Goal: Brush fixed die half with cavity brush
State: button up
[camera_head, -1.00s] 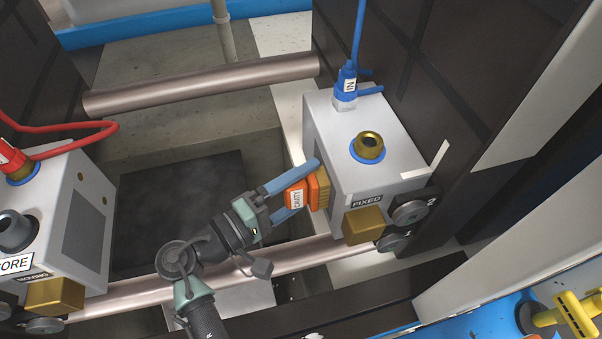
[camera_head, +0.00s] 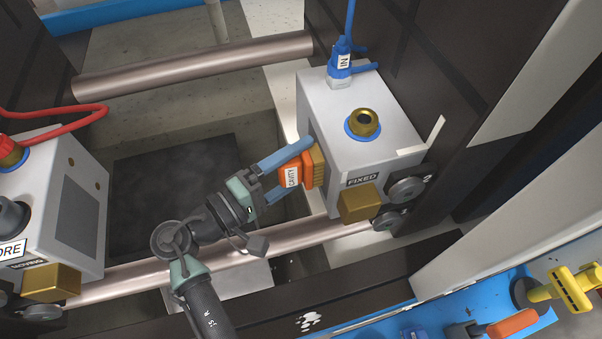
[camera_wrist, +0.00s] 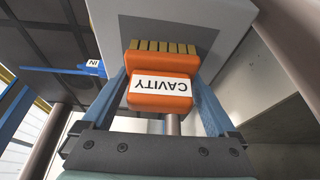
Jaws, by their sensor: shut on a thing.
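The fixed die half (camera_head: 345,115) is a grey block labelled FIXED, mounted on the dark platen at the right. The cavity brush (camera_head: 290,176) is orange with a white CAVITY label and tan bristles. My gripper (camera_head: 285,172) is shut on the brush, with one blue finger on each side. The bristles (camera_head: 317,165) are at the left face of the fixed die half and appear to touch it. In the wrist view the brush (camera_wrist: 160,88) sits between the fingers, its bristles against the dark recess of the die face (camera_wrist: 170,32). The recess is mostly hidden in the head view.
The moving die half (camera_head: 60,200) stands at the left with a red hose. Steel tie bars (camera_head: 200,68) run behind and in front of my arm. A blue IN hose (camera_head: 341,60) and a brass fitting (camera_head: 364,121) top the fixed half. Yellow and orange tools (camera_head: 510,322) lie lower right.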

jog(key=w, duration=0.1)
jog(key=w+b, duration=0.2)
jog(key=w, duration=0.1)
jog(key=shift+a, duration=0.35)
jog(key=s+a+b, duration=0.1)
jog(key=a, duration=0.5)
jog(key=shift+s+b, duration=0.15)
jog(key=shift+b, duration=0.25)
jog(key=a, duration=0.3)
jog(key=shift+s+b, duration=0.25)
jog(key=shift+b, duration=0.15)
dwell(1.0)
